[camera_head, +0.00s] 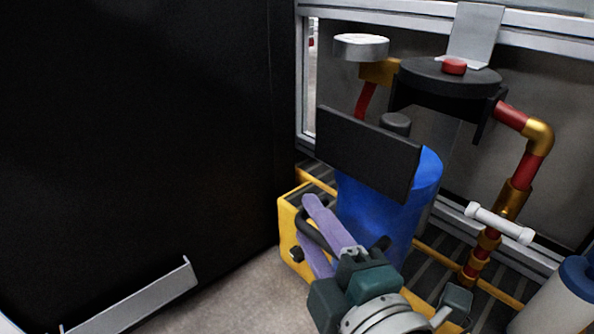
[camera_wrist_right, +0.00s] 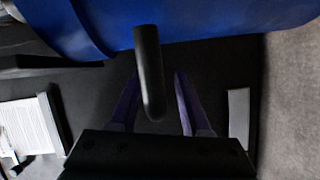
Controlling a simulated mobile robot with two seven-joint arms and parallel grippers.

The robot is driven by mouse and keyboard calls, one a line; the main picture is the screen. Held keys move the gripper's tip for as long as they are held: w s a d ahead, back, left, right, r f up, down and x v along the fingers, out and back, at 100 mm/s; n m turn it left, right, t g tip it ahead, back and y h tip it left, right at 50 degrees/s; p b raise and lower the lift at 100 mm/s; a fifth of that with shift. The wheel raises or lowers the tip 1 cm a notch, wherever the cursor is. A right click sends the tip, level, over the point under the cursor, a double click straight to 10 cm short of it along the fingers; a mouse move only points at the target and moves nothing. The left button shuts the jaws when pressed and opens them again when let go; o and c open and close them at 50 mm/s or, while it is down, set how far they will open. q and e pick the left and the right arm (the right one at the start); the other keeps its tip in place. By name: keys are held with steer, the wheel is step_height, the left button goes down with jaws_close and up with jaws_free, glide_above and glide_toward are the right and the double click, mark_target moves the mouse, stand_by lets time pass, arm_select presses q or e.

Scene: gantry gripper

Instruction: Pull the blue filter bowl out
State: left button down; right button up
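The blue filter bowl (camera_head: 372,222) stands on the yellow-edged tray, below and in front of the black round filter head (camera_head: 450,78). A dark flat plate (camera_head: 365,153) hides part of its upper side. A curved black handle (camera_head: 312,233) sticks out at the bowl's left side. My right gripper (camera_head: 306,217) has its purple fingers on either side of the handle. In the right wrist view the blue bowl (camera_wrist_right: 220,18) fills the top, and the black handle (camera_wrist_right: 149,75) lies between the spread fingers, with gaps visible. My left gripper is not in view.
The yellow-edged tray (camera_head: 290,240) has dark ribs. Red and brass pipe (camera_head: 515,195) with a white T-handle (camera_head: 499,223) stands right of the bowl. A grey gauge-like disc (camera_head: 361,46) sits above left. A large black panel (camera_head: 140,130) fills the left; floor shows below.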

steer(key=shift+d+r, duration=0.1)
steer(key=p+v, duration=0.5)
steer(key=v, duration=0.4)
steer(key=shift+s, duration=0.2)
steer(key=shift+s+d, duration=0.1)
steer(key=shift+s, duration=0.15)
